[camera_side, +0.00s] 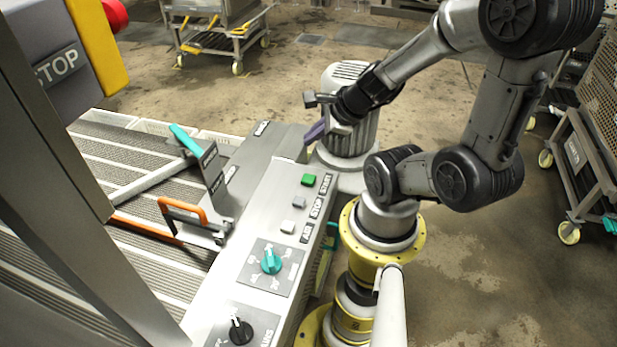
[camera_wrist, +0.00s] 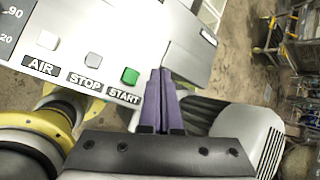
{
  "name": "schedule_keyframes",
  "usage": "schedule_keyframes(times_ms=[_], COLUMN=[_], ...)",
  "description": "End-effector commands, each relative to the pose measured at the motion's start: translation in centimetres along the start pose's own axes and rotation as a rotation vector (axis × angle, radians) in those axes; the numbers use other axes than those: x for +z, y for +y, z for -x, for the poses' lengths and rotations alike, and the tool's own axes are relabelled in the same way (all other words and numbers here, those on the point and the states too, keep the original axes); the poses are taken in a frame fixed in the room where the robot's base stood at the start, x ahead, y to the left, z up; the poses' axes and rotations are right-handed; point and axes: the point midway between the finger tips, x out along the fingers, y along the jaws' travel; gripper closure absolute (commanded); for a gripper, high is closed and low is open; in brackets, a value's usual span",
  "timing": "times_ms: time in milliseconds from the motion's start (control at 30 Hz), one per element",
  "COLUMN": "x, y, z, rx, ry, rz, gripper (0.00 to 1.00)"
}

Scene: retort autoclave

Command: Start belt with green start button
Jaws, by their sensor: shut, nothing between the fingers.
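The green start button (camera_side: 308,180) is a small square on the sloped grey control panel (camera_side: 262,225), at the far end of a row of buttons. It also shows in the wrist view (camera_wrist: 130,76), above the START label. My gripper (camera_side: 314,133) has purple fingers and is shut and empty. In the side view it is above and beyond the green button, apart from it. In the wrist view the fingertips (camera_wrist: 160,72) appear just right of the button. The conveyor belt (camera_side: 110,165) lies left of the panel.
Two pale buttons sit beside the green one, labelled STOP (camera_wrist: 85,80) and AIR (camera_wrist: 42,68). A teal knob (camera_side: 270,262) and a black knob (camera_side: 240,331) are nearer on the panel. An orange handle (camera_side: 183,212) stands at the belt's edge. A red emergency stop (camera_side: 115,14) is at upper left.

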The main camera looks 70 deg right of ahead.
Motion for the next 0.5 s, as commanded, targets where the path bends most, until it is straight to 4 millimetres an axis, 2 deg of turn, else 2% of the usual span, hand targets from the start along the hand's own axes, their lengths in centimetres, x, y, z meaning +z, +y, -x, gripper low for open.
schedule_keyframes(times_ms=[500], x=[-0.31], y=[0.39], z=[-0.67], rx=[0.001], ry=[-0.002], rz=[0.004], gripper=[1.0])
